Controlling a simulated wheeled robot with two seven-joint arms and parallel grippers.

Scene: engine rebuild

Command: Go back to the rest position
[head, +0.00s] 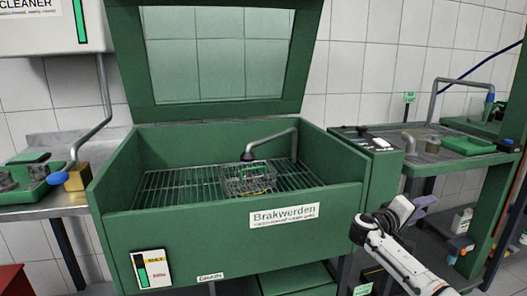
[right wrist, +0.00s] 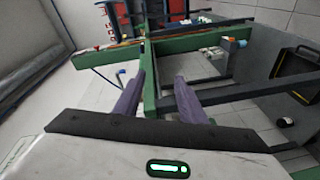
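My right gripper (head: 421,207) is at the lower right of the head view, in front of the right-hand bench and right of the green washer cabinet. Its white arm comes up from the bottom edge. In the right wrist view the two purple fingers of the gripper (right wrist: 160,85) stand apart with nothing between them. My left gripper is not in the head view.
The green washer (head: 225,243) stands open, with a wire basket (head: 248,179) on its rack under a spout. A metal bench with a green tray (head: 38,192) is at left. A green bench (head: 455,165) is at right, close behind my right gripper.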

